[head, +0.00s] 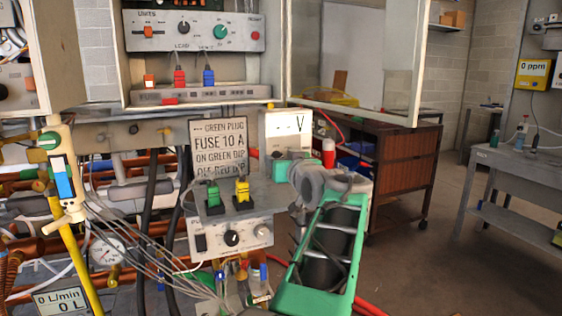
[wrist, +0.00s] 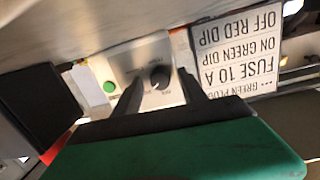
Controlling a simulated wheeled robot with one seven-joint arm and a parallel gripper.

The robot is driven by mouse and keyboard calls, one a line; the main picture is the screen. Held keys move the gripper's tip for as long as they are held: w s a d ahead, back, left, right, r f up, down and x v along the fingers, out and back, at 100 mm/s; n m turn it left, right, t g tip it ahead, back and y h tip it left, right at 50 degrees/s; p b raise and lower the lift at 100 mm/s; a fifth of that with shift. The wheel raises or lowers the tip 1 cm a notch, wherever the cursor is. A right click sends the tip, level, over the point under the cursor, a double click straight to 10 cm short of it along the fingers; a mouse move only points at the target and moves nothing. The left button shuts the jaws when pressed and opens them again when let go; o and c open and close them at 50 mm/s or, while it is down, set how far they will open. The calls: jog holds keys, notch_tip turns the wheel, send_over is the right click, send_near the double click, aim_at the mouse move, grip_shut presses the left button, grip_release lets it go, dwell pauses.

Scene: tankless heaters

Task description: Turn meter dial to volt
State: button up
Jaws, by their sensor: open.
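The meter (head: 282,124) is a pale box with a "V" on its face, right of the fuse sign in the head view. My arm hides its lower part there. In the wrist view, which is upside down, a pale panel beside the same sign carries a round black dial (wrist: 160,77) and a green button (wrist: 109,87). The dial's small markings are too blurred to read. My gripper (wrist: 159,80) is open, with one dark finger on each side of the dial. I cannot tell whether the fingers touch it. In the head view my gripper (head: 289,172) is in front of the meter's lower part.
The fuse sign (head: 219,147) is close beside the meter. Pipes and wires crowd the left. An open cabinet door (head: 345,60) hangs above right.

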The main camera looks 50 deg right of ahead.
jog(key=shift+s+a, duration=0.1)
jog(key=v, duration=0.7)
jog(key=shift+s+a, duration=0.2)
jog(key=shift+s, duration=0.05)
